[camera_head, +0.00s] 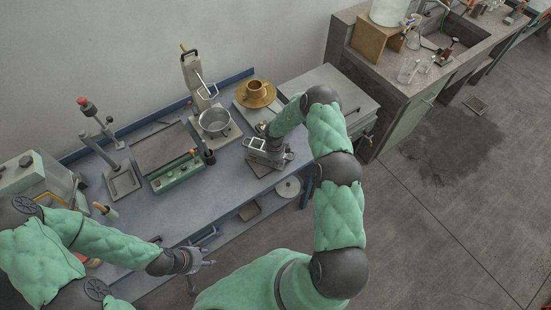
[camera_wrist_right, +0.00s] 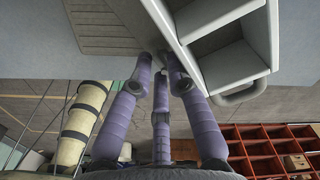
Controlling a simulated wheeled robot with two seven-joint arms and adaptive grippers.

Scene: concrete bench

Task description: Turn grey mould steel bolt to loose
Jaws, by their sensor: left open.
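The grey mould (camera_head: 256,144), with square open compartments, stands on the blue bench in the head view, right at my right gripper (camera_head: 270,154). In the right wrist view the grey mould (camera_wrist_right: 225,42) fills the upper right, with pale walls and a curved handle at its lower side. The purple fingers of my right gripper (camera_wrist_right: 160,65) come together at the mould's left edge. The steel bolt cannot be made out; the fingertips cover that spot. Whether they hold it is unclear. My left gripper (camera_head: 203,262) is open and empty by the bench's front edge.
On the bench (camera_head: 190,220) stand a metal pot (camera_head: 214,121), a brass-coloured ring piece (camera_head: 256,92), a green-edged control box (camera_head: 178,174) and a red-knobbed lever stand (camera_head: 103,123). A stone-topped bench (camera_head: 385,85) stands at the right.

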